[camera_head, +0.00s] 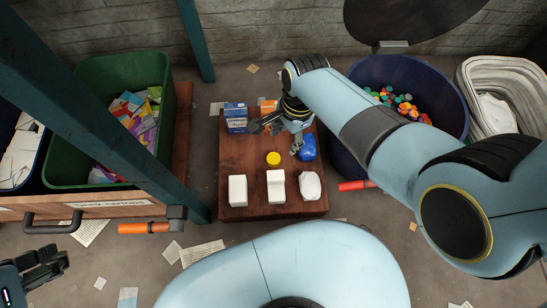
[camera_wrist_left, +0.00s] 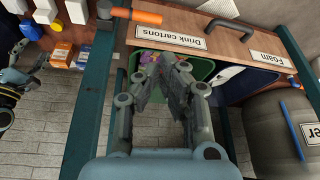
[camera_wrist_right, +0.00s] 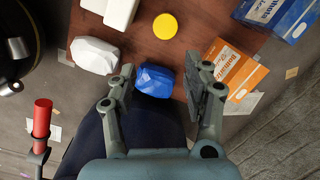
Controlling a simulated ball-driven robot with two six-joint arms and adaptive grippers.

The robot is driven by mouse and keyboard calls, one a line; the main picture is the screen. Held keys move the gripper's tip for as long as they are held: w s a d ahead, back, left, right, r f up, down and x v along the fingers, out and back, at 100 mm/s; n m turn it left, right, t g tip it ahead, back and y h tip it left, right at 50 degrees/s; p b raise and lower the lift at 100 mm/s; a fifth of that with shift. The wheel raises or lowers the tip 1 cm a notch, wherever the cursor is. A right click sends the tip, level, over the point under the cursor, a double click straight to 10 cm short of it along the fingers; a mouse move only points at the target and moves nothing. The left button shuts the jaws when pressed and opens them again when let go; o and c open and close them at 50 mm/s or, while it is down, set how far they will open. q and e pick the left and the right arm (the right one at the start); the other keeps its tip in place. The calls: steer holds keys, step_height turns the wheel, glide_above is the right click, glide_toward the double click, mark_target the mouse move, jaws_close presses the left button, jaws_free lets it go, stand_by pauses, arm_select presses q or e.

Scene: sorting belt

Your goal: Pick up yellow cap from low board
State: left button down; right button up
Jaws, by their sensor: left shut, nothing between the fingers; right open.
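The yellow cap (camera_head: 273,158) lies on the low wooden board (camera_head: 246,179), near its middle, behind the white items. It also shows in the right wrist view (camera_wrist_right: 165,26), beyond the fingertips. My right gripper (camera_head: 274,128) is open and empty above the back of the board, with a blue object (camera_wrist_right: 154,80) seen between its fingers in the right wrist view. My left gripper (camera_head: 38,268) is shut and empty at the lower left in the head view, apart from the board. In the left wrist view its fingers (camera_wrist_left: 176,72) are together.
A blue carton (camera_head: 236,117) and an orange-white carton (camera_wrist_right: 235,70) stand at the board's back. Three white items, one of them a bottle-like block (camera_head: 276,187), line the front. A green bin (camera_head: 109,72) is left; a blue bin of caps (camera_head: 403,73) is right.

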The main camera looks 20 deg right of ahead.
steer(key=a, duration=0.1)
steer(key=m+b, duration=0.1)
steer(key=b, duration=0.2)
glide_above(274, 157)
steer(key=f, duration=0.2)
steer(key=d+f, duration=0.1)
steer(key=f, duration=0.1)
steer(key=shift+f, duration=0.3)
arm_select(q)
steer(key=shift+w+d+f+t+b, duration=0.1)
steer(key=shift+w+f+t+b, duration=0.05)
steer(key=shift+f+t, duration=0.75)
steer(key=shift+w+a+f+t+b, duration=0.1)
steer(key=shift+w+f+t+b, duration=0.1)
steer(key=shift+f+t, duration=0.7)
steer(key=shift+w+d+f+t+b, duration=0.15)
steer(key=shift+f+t, duration=0.45)
steer(key=shift+f, duration=0.5)
arm_select(e)
steer(key=shift+a+f, duration=0.2)
steer(key=shift+f, duration=0.5)
